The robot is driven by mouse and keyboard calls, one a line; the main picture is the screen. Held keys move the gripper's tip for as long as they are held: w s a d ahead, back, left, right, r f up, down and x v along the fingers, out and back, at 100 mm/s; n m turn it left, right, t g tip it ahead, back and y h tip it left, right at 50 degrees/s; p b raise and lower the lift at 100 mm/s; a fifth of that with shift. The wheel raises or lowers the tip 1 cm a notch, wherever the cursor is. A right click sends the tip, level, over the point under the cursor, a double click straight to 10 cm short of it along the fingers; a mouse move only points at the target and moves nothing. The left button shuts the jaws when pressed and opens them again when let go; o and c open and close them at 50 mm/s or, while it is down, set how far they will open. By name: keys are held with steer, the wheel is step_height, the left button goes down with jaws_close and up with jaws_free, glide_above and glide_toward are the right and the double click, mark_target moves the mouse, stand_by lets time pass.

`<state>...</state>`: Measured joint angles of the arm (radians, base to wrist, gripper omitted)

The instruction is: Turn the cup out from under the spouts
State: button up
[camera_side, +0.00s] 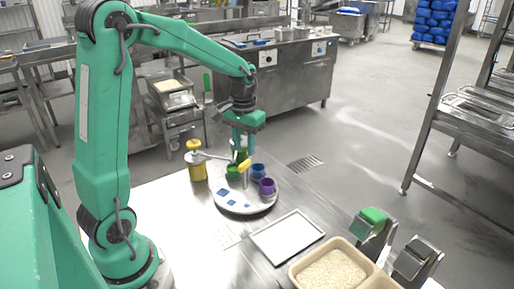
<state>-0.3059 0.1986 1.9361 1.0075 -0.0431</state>
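A round white turntable (245,204) stands on the steel table and carries a green cup (234,173), a blue cup (258,171) and a purple cup (267,187). Blue square marks show on its front left. A yellow-topped knob or handle (245,166) rises near its middle. A yellow dispenser (197,166) stands at its left, and its metal spout reaches right, over or close to the green cup. My gripper (241,153) points down at the back of the turntable, near the green cup and the knob. The fingertips are too small and overlapped to read.
An empty white tray (287,237) lies in front of the turntable. A beige tub of rice (298,272) and two scoop-like metal tools, one green-topped (373,217), stand at the front right. The table is bare left of the tray.

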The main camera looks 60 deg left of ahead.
mark_target(245, 163)
steer(key=shift+f, duration=2.6)
jaws_close()
